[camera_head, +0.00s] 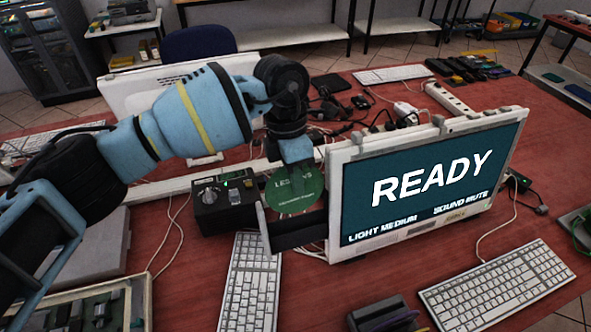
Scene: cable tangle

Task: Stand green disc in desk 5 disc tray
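The green disc (292,197), with pale lettering, stands roughly upright, its face turned towards me. My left gripper (296,172) points down at the disc's top edge and appears shut on it; the fingertips are hard to make out against the disc. A dark disc tray (300,233) with a pale front plate sticks out from the left side of the screen that reads READY (430,185). The disc's lower edge is just above or behind the tray; I cannot tell whether they touch. My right gripper is out of view.
A black box with a knob (225,203) stands left of the tray. Keyboards (250,285) (497,287) lie in front on the red desk (350,290). Cables and a power strip (448,98) lie behind the screen. Another monitor (130,90) stands behind my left arm.

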